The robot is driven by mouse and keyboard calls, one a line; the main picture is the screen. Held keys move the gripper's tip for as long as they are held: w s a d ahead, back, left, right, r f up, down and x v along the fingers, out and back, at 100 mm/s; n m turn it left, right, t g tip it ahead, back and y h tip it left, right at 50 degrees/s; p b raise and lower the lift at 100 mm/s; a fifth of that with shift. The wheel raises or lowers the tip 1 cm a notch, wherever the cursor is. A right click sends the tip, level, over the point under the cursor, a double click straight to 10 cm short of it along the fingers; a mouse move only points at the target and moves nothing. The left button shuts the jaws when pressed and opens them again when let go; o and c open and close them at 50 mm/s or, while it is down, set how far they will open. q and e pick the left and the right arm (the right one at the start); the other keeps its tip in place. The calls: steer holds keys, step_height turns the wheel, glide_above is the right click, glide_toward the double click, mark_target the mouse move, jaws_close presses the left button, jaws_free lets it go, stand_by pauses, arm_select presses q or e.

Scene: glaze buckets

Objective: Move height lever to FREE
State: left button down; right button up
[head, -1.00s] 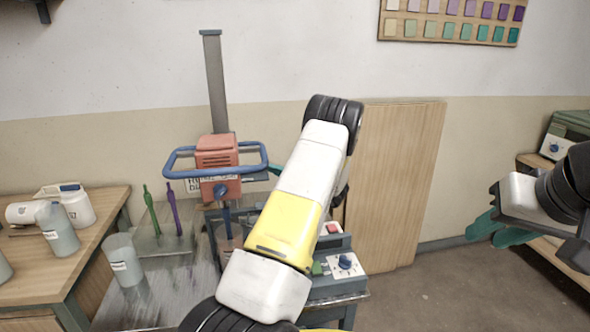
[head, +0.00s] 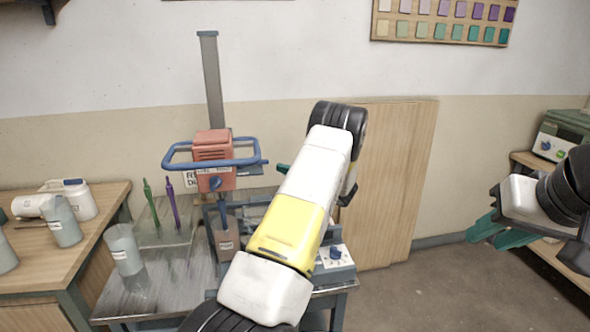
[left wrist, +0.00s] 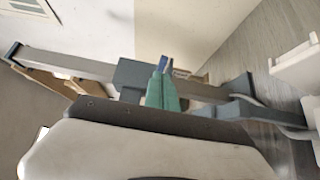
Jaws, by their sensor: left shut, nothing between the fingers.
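The mixer's red motor head (head: 214,160) with its blue handle ring hangs on a grey column (head: 212,80). A dark blue bar (head: 262,163), perhaps the height lever, sticks out right of the head. My left gripper (head: 283,169) is just right of that bar, mostly behind my own forearm. In the left wrist view its teal fingers (left wrist: 162,90) are shut and empty. A small blue tip (left wrist: 162,63) shows right at the fingertips, by the dark carriage block (left wrist: 131,76); contact cannot be told. My right gripper (head: 482,230) is at the right, away from the mixer.
A control box with a blue knob (head: 336,254) stands right of my left forearm. A clear cup (head: 123,248) and green (head: 149,205) and purple (head: 172,204) tools are left of the mixer. Wooden boards (head: 395,185) lean on the wall behind.

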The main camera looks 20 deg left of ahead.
arm_select(q)
steer(key=d, duration=0.1)
steer(key=w+d, duration=0.1)
steer(key=d, duration=0.1)
steer(key=w+d, duration=0.1)
steer(key=d, duration=0.1)
steer(key=shift+d, duration=0.15)
